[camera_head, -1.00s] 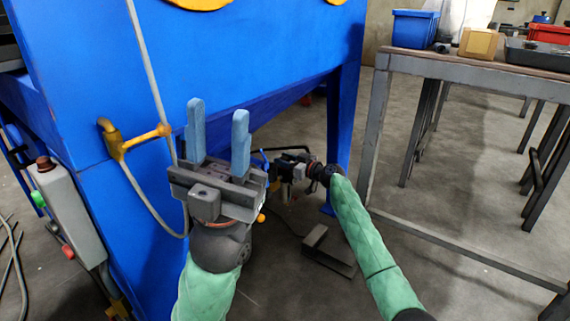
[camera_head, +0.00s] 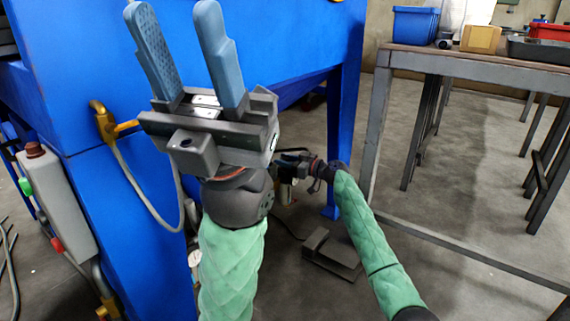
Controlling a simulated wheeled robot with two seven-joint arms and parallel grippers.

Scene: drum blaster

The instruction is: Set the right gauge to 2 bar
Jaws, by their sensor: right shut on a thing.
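The blue drum blaster (camera_head: 75,60) fills the left of the view. My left gripper (camera_head: 174,8) is raised close to the camera in front of it. Its two blue-grey fingers stand apart with nothing between them. My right gripper (camera_head: 290,163) is lower and farther off, beneath the blaster's edge and beside its leg. It is shut on a small part there, which I cannot make out because my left gripper partly covers it. A small pale fitting (camera_head: 284,192) shows just below my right gripper.
A yellow valve handle (camera_head: 112,125) with a hose is on the blaster's side. A grey control box (camera_head: 58,200) hangs at the left. A dark foot pedal (camera_head: 332,252) lies on the floor. A workbench (camera_head: 480,70) with bins stands at the right.

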